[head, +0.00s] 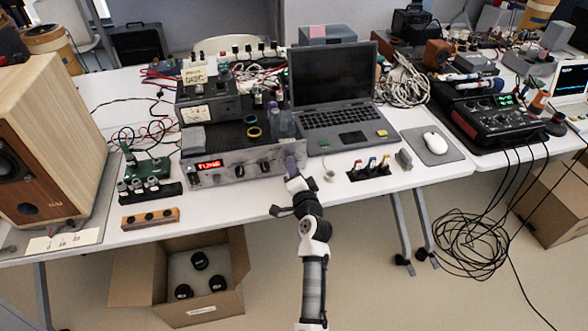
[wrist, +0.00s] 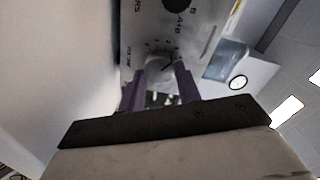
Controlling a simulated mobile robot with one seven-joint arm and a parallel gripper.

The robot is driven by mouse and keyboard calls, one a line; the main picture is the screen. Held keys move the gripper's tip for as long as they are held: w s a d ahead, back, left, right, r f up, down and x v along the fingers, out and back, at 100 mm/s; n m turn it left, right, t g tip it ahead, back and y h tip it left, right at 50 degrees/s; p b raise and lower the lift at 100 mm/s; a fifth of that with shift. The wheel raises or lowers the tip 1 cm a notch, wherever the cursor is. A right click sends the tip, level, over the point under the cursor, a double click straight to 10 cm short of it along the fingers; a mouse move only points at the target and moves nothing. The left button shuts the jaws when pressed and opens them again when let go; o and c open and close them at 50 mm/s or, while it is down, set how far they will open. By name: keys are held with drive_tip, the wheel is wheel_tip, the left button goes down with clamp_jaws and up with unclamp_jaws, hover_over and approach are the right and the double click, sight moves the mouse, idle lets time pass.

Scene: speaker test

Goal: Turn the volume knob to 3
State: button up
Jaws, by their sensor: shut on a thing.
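A silver-faced amplifier (head: 225,174) with a red lit display stands at the table's front edge in the head view. Its volume knob (wrist: 160,65) is a light round knob with a dark pointer line and a ring of dial marks, seen in the wrist view. Small lettering beside it is too blurred to read surely. My gripper (head: 291,161) is at the right end of the panel and hides this knob in the head view. In the wrist view my gripper (wrist: 160,72) has its purple fingers on either side of the knob, shut on it. The pointer's number cannot be read.
A laptop (head: 338,90) stands behind to the right, and small clips on a black base (head: 368,172) are at the right. An open cardboard box (head: 215,308) is on the floor below.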

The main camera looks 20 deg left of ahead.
idle(0.4)
drive_tip(key=o, duration=1)
drive_tip(key=shift+c, duration=0.2)
drive_tip(key=b+v, duration=0.4)
drive_tip(key=v, duration=1)
drive_tip(key=shift+w, duration=0.1)
